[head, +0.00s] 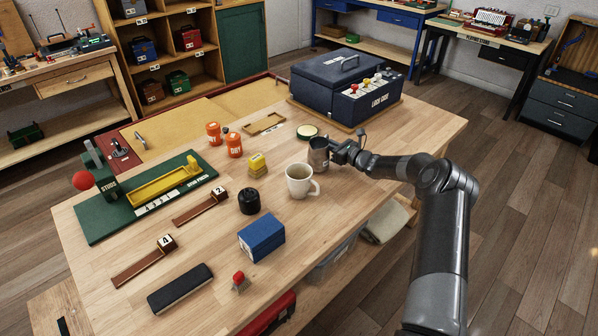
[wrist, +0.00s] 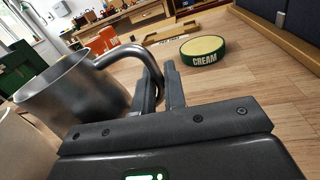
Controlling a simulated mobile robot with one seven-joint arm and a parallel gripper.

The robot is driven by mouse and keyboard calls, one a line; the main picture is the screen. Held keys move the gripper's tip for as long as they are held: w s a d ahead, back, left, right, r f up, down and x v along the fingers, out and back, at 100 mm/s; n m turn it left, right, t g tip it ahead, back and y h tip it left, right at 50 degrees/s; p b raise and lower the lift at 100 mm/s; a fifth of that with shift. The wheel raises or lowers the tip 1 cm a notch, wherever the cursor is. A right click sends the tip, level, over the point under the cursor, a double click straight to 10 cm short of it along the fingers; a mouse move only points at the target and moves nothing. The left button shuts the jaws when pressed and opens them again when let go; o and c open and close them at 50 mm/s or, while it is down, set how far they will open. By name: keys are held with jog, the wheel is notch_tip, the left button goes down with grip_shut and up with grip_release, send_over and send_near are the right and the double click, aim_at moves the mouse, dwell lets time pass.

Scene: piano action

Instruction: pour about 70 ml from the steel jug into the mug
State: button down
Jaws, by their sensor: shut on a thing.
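The steel jug (head: 318,158) is just behind and to the right of the mug in the head view and looks close to upright. My gripper (head: 338,151) is shut on its handle from the right. In the wrist view the jug (wrist: 75,98) fills the left side, and its looped handle runs to my fingers (wrist: 160,88). The cream mug (head: 298,184) stands upright on the bench with its handle to the right and a brownish inside. I cannot tell whether the jug touches the bench or how much it holds.
A round CREAM tin (head: 307,132) lies behind the jug. A dark blue case (head: 340,80) stands at the back. Bench right of the mug is clear.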

aim_at(326, 138)
jog(key=shift+s+a+r+n+y, duration=0.2)
jog(key=shift+s+r+n, duration=0.15)
jog(key=shift+r+n, duration=0.3)
jog(key=shift+s+a+r+n+y, duration=0.1)
jog(key=shift+s+a+r+n, duration=0.2)
jog(key=shift+r+n, duration=0.4)
jog(key=shift+s+a+r+n+y, duration=0.1)
jog(key=shift+s+r+n, duration=0.3)
jog(key=shift+r+n, duration=0.25)
jog(key=s+a+r+n+y, duration=0.1)
jog(key=s+a+r+n, duration=0.1)
jog(key=s+r+n, duration=0.2)
jog(key=shift+s+a+r+n+y, duration=0.2)
jog(key=shift+s+r+n+y, duration=0.2)
jog(key=shift+r+n, duration=1.6)
jog(key=shift+s+a+r+n+g, duration=0.15)
jog(key=shift+s+r+n+g, duration=0.15)
jog(key=shift+n, duration=0.3)
jog(key=shift+s+a+r+n+y+p, duration=0.2)
jog(key=shift+s+r+n+y+p, duration=0.15)
jog(key=shift+r+n, duration=0.25)
jog(key=shift+s+a+r+n+g+p, duration=0.1)
jog(key=shift+s+a+r+n+p, duration=0.15)
jog(key=shift+s+n, duration=0.35)
jog(key=shift+s+a+r+n+g+p, duration=0.15)
jog(key=shift+s+a+r+n, duration=0.15)
jog(key=shift+s+n, duration=0.2)
jog(key=shift+s+a+r+n+g+p, duration=0.1)
jog(key=shift+s+a+r+n+p, duration=0.15)
jog(key=shift+s+n, duration=0.35)
